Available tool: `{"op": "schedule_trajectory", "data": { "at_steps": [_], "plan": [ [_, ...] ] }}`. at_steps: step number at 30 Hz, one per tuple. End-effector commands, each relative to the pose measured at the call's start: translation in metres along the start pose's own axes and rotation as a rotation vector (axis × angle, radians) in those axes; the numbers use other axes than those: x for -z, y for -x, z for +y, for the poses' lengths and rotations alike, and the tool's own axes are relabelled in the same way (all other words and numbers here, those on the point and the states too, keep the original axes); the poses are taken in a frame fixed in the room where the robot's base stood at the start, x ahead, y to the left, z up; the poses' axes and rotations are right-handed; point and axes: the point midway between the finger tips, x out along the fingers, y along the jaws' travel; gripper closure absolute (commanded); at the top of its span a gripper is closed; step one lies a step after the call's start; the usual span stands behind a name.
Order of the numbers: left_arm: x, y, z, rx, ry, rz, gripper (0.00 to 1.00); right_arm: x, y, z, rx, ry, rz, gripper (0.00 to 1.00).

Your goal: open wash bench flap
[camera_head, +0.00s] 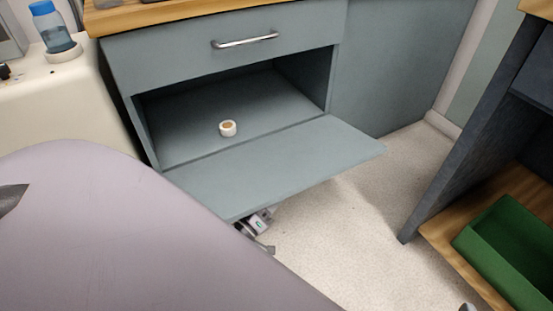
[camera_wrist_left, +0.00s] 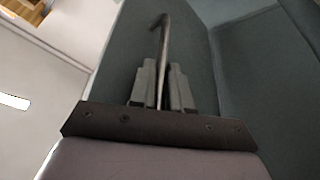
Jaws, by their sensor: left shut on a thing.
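The wash bench flap (camera_head: 275,165) is a grey-blue panel hinged along its lower edge. It is folded down and outward, standing nearly level, and the compartment behind it is open. In the left wrist view, my left gripper (camera_wrist_left: 162,90) is shut on the flap's thin metal handle (camera_wrist_left: 163,40), which stands between the two dark fingers against the grey-green panel. In the head view only a small part of the left gripper (camera_head: 258,222) shows below the flap's front left edge; the fingers and handle are hidden under the flap.
A small white ring-shaped item (camera_head: 228,128) sits inside the compartment. A closed drawer with a bar handle (camera_head: 245,41) is above it. A blue-capped bottle (camera_head: 52,28) stands at left. A green crate (camera_head: 510,250) is on a low wooden shelf at right. The floor between is clear.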

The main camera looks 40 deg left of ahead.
Motion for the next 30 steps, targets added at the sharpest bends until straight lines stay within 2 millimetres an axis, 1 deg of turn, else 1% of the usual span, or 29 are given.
{"op": "schedule_trajectory", "data": {
  "at_steps": [1, 8, 11, 14, 21, 25, 30],
  "plan": [
    [0.002, -0.001, 0.000, -0.002, -0.001, 0.005, 0.77, 0.000, 0.000, 0.000, 0.000, 0.000, 0.000, 0.48],
    [0.002, -0.001, 0.001, -0.003, 0.000, 0.006, 0.77, 0.001, 0.000, 0.000, 0.000, 0.000, 0.000, 0.48],
    [0.002, 0.003, 0.000, -0.002, 0.000, 0.005, 0.77, 0.001, 0.000, 0.000, 0.000, 0.000, 0.000, 0.48],
    [0.002, 0.017, 0.000, 0.000, 0.000, 0.003, 0.77, 0.002, 0.001, -0.001, 0.003, -0.005, -0.001, 0.48],
    [0.000, 0.058, 0.000, 0.001, 0.000, -0.002, 0.77, 0.000, -0.001, -0.001, 0.008, -0.015, -0.012, 0.48],
    [-0.001, 0.070, 0.000, 0.000, 0.000, -0.003, 0.77, -0.003, -0.002, -0.001, 0.008, -0.015, -0.019, 0.48],
    [-0.001, 0.072, 0.001, -0.003, 0.001, -0.001, 0.77, -0.003, -0.002, -0.001, 0.007, -0.016, -0.018, 0.48]
  ]
}}
